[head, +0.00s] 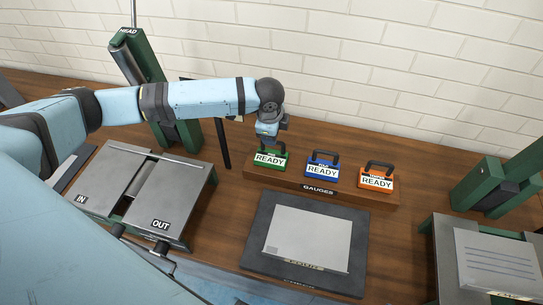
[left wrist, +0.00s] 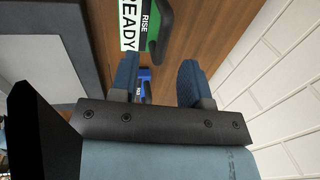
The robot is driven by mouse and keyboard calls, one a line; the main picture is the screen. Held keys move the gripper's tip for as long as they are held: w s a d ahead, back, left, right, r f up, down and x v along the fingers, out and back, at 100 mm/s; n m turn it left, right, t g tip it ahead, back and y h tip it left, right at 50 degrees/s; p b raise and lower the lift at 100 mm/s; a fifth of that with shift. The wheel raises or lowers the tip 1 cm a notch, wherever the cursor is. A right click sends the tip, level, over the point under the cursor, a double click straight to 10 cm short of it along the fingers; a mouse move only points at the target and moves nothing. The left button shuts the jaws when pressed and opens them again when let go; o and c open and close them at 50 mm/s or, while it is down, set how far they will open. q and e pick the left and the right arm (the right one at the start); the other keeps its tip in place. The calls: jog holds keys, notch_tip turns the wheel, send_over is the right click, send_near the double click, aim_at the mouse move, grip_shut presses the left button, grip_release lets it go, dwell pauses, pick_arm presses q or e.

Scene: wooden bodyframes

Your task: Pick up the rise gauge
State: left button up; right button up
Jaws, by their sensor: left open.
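The rise gauge is a green block (head: 269,158) with a white READY label, at the left end of the wooden gauges rack (head: 318,188). In the left wrist view the fingers (left wrist: 158,62) are apart with nothing held. I cannot tell whether they touch the handle. My right gripper is not in view.
A blue gauge (head: 321,170) and an orange gauge (head: 376,177) stand to the right on the rack. A dark mat (head: 258,245) with a grey plate (head: 308,240) lies in front. IN and OUT trays (head: 160,205) are at left, a green-framed post (head: 152,75) behind. A brick wall closes the back.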

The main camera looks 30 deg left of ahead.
pick_arm(q)
send_over(271, 154)
jog(key=w, duration=0.1)
notch_tip(271, 154, down, 5)
jog(key=shift+d+p, duration=0.1)
jog(key=shift+p, duration=0.2)
grip_shut()
